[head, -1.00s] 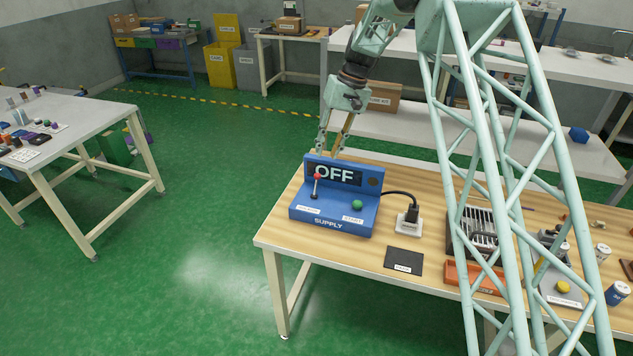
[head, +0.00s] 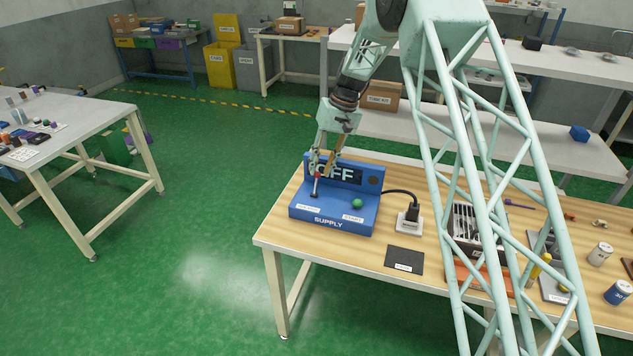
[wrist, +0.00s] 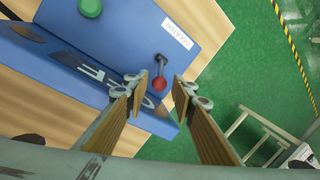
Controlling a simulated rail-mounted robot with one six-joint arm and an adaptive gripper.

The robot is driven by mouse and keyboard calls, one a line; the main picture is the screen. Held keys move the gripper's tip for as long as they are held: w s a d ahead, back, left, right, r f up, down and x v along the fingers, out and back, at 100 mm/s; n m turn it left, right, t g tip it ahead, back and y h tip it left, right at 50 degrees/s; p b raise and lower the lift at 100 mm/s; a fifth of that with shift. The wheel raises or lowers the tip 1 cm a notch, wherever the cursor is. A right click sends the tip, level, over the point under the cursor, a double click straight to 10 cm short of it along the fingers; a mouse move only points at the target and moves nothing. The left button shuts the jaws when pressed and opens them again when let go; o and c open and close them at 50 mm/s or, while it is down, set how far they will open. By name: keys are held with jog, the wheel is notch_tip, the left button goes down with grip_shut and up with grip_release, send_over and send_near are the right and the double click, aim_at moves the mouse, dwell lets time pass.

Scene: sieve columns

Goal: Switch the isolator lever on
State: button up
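The blue supply box (head: 335,220) stands at the left end of the wooden bench, and its display panel (head: 347,174) reads OFF. In the wrist view the red knob (wrist: 159,83) shows between and just beyond my fingertips. My gripper (head: 323,172) is in front of the panel, close to the knob. In the wrist view my gripper (wrist: 163,88) is open, with one finger on each side of the knob; I cannot tell any contact.
A green start button (head: 357,203) is on the right of the box. A black cable runs to a plug in a white socket (head: 409,218). A dark mat (head: 404,260) lies in front of it. Floor left of the bench is clear.

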aim_at(318, 174)
jog(key=shift+b+x, duration=0.3)
jog(key=shift+x, duration=2.5)
jog(key=shift+a, duration=0.1)
grip_shut()
